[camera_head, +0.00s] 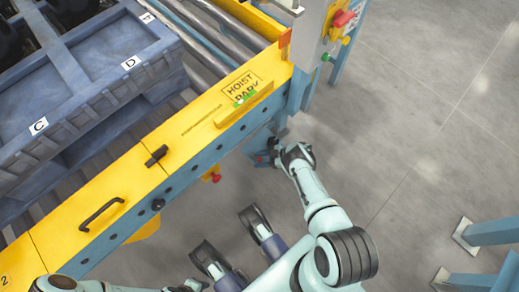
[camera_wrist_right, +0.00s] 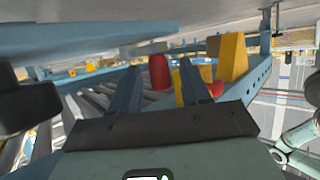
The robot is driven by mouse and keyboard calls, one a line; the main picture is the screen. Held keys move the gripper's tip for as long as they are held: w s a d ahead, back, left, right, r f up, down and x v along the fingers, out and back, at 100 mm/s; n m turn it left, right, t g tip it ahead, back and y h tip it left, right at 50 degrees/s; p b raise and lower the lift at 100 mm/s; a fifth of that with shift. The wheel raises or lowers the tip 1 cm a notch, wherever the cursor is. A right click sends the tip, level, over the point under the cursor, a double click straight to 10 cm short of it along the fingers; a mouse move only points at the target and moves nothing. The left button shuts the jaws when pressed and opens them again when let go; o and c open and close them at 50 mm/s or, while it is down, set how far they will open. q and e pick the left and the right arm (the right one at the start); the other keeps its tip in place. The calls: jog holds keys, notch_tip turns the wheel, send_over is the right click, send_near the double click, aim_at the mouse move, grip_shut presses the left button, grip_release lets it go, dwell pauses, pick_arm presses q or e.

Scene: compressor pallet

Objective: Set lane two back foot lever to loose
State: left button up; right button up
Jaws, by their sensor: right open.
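My right gripper (camera_head: 264,157) is low beside the blue leg of the conveyor frame (camera_head: 297,92) in the head view. In the right wrist view, its two grey-blue fingers (camera_wrist_right: 157,75) stand apart, so it is open. A red rounded part (camera_wrist_right: 159,72) shows between and beyond the fingers; I cannot tell whether it belongs to a foot lever. A yellow upright part (camera_wrist_right: 233,57) is to its right. I cannot pick out the lane two back foot lever for sure, nor its setting. My left arm shows at the lower left edge; its gripper is not visible.
The yellow conveyor rail (camera_head: 190,125) carries a HOIST PARK label (camera_head: 241,85), a black handle (camera_head: 102,213) and a black knob (camera_head: 157,155). A blue pallet (camera_head: 90,110) lies behind it. A red button (camera_head: 213,175) sticks out below. Blue legs (camera_head: 480,233) stand at the right. Floor between is clear.

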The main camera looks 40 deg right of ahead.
pick_arm(q)
jog(key=shift+t, duration=0.9)
jog(key=w+r, duration=0.1)
jog(key=w+p, duration=0.1)
jog(key=w, duration=0.1)
jog(key=w+r+p, duration=0.1)
jog(key=w, duration=0.1)
jog(key=shift+d+r, duration=0.3)
pick_arm(e)
jog(key=v, duration=1.3)
jog(key=shift+w+r, duration=0.1)
jog(key=shift+r, duration=0.1)
